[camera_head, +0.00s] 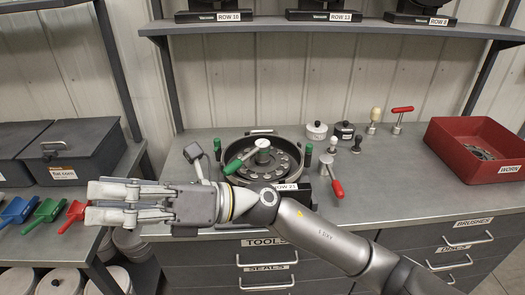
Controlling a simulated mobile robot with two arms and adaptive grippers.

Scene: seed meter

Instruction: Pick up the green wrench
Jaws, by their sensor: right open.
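A tool with a green handle (238,162), which looks like the green wrench, lies across the top of the round seed meter (293,140). Its handle points down-left and its metal end meets the hub near the middle. My right gripper (95,203) is open and appears empty, with its fingers pointing left. It is to the left of the meter and apart from the green handle. My right forearm crosses in front of the meter's lower edge and hides part of it. My left gripper is out of view.
A red-handled tool (334,182) lies right of the meter. Small knobbed parts and a red bin (478,147) stand farther right. Colored scoops (46,212) and dark boxes (75,152) are on the left bench. A shelf (330,27) overhangs the back. The right counter front is clear.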

